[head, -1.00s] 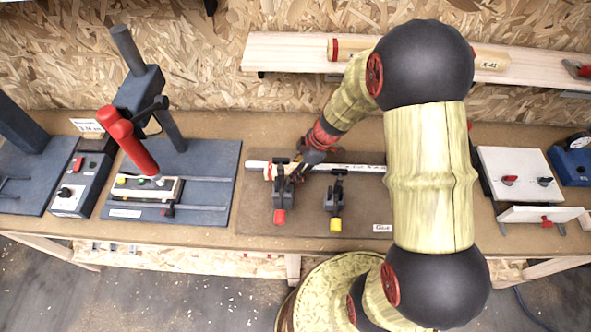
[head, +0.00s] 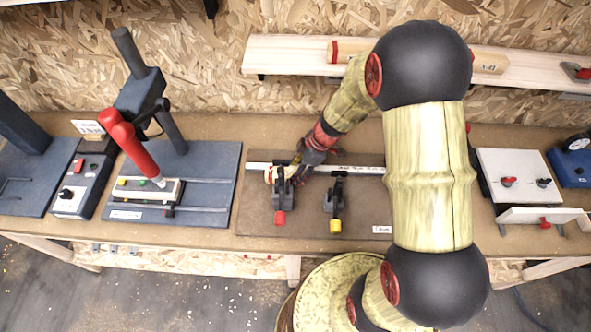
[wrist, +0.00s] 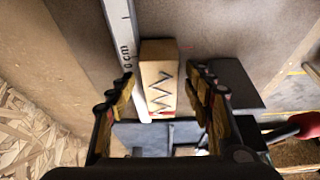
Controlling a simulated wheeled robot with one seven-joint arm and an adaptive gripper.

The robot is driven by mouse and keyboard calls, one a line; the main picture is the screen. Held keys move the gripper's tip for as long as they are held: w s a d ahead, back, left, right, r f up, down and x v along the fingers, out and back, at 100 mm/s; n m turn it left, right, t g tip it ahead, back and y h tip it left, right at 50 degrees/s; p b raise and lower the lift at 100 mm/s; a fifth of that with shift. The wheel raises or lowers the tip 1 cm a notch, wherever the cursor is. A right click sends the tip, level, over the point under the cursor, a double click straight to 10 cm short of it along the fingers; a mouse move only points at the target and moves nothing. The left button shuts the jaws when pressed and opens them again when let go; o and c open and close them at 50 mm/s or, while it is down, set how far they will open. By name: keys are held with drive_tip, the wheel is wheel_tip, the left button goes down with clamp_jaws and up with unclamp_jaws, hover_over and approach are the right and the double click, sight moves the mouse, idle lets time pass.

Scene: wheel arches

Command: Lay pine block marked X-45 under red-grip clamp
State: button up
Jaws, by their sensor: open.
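A pine block (wrist: 159,80) with a dark zigzag mark and a red band near one end lies beside the white scale strip in the wrist view. Its light end (head: 269,174) shows left of my gripper in the head view. No X-45 lettering is readable on it. My gripper (head: 301,166) is above the block by the red-grip clamp (head: 279,194). In the wrist view my gripper (wrist: 160,98) is open, one finger on each side of the block; contact cannot be told. The clamp's red grip (wrist: 292,127) shows at the right there.
The white strip (head: 350,169) runs along the brown board (head: 308,222). A yellow-grip clamp (head: 335,202) stands right of the red-grip one. Another marked block (head: 488,63) lies on the shelf (head: 285,52). A red-levered press (head: 134,147) stands left.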

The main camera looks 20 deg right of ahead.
drive_tip(key=shift+r+p, duration=0.5)
drive_tip(key=shift+r, duration=0.05)
drive_tip(key=v, duration=1.1)
drive_tip(key=s+a+r+m+t+h, duration=0.2)
drive_tip(key=s+r+m, duration=0.4)
drive_tip(key=s+r, duration=0.3)
drive_tip(key=s+a+r+m+t+h, duration=0.1)
drive_tip(key=s+r+m, duration=0.6)
drive_tip(key=r, duration=0.7)
drive_tip(key=shift+s+a+t+h, duration=0.45)
drive_tip(key=shift+s+h, duration=0.15)
drive_tip(key=shift+s, duration=0.3)
